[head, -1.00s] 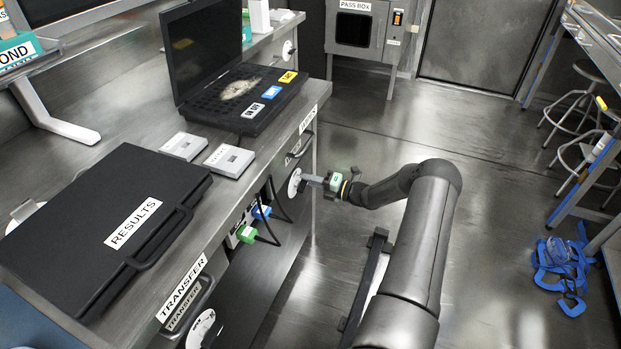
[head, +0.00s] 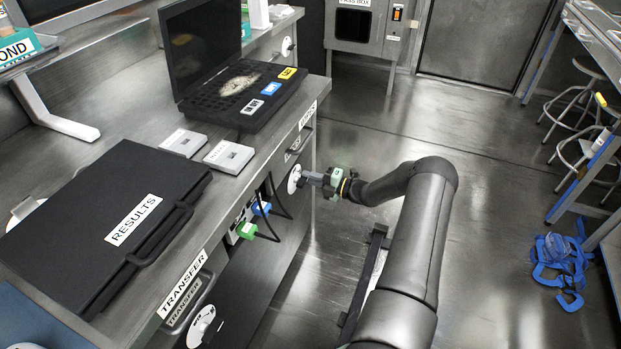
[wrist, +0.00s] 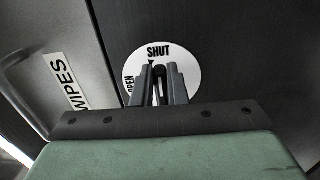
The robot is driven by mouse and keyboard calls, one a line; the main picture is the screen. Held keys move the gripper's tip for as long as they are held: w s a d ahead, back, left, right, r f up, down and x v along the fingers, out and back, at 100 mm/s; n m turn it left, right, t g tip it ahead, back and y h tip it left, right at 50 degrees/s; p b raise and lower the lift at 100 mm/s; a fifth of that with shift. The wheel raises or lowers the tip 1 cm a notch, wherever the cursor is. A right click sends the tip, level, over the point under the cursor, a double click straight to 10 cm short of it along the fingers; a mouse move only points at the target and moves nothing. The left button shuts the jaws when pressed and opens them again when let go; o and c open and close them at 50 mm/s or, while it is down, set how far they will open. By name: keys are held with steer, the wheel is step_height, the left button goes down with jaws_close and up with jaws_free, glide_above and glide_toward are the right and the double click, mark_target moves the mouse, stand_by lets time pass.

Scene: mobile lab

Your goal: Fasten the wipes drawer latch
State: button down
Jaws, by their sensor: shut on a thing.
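The wipes drawer latch is a white round dial (wrist: 190,62), with SHUT printed at its top and OPEN at its left in the wrist view. It also shows in the head view (head: 294,179), on the bench front below the wipes drawer. My gripper (wrist: 161,78) is shut on the dark latch knob (wrist: 160,72) at the dial's centre. A small black pointed mark sits just under the SHUT lettering. The fingers hide the lower dial and most of the knob. The wipes drawer front (wrist: 112,45) carries a WIPES label (wrist: 66,82).
The bench top holds a RESULTS case (head: 100,215), two small grey boxes and an open black case (head: 240,95). Green and blue plugs (head: 245,230) with cables hang left of my gripper. Blue straps (head: 562,262) lie on the floor at right.

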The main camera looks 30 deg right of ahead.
steer(key=c, duration=1.4)
jaws_free()
steer(key=shift+c, duration=0.2)
steer(key=p+v, duration=0.1)
steer(key=v, duration=1.6)
steer(key=shift+s+d, duration=0.2)
steer(key=shift+s, duration=0.05)
